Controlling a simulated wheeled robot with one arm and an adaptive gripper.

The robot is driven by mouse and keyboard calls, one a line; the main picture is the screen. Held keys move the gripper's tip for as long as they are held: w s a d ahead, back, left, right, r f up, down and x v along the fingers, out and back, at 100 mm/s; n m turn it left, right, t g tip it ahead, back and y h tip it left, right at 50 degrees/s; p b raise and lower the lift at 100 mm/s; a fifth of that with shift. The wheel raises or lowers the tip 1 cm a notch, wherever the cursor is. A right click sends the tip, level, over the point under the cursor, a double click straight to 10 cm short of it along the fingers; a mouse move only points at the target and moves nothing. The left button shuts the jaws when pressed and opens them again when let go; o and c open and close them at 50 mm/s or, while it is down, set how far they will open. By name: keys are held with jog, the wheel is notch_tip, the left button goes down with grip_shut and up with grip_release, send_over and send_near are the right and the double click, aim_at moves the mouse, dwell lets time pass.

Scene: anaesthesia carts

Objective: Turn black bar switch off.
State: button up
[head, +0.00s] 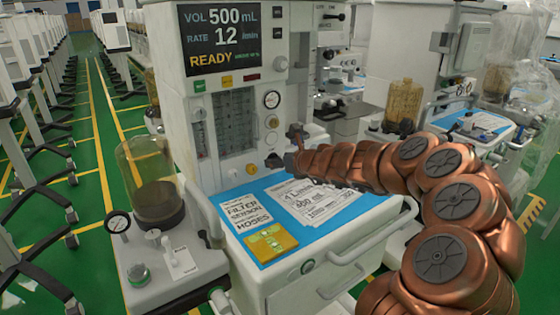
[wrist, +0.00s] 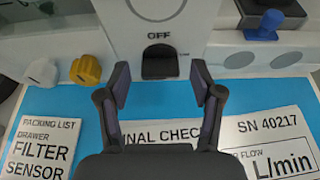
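The black bar switch (wrist: 159,61) is a dark, rounded piece on the white front panel of the cart, just under the printed word OFF in the wrist view. Its setting is hard to tell from its shape. My gripper (wrist: 161,76) is open and empty. Its two dark fingers stand left and right of the switch in the picture, with visible gaps to it on both sides. In the head view my gripper (head: 291,158) is at the panel's lower right, above the blue worktop, and it partly hides that area.
A yellow knob (wrist: 85,69) and a white knob (wrist: 42,72) are to the left, and a blue knob (wrist: 264,25) to the right. Printed sheets (head: 312,203) and a yellow packet (head: 270,242) lie on the blue worktop (head: 258,190). A bellows jar (head: 150,180) stands at left.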

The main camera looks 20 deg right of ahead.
jog(key=c, duration=1)
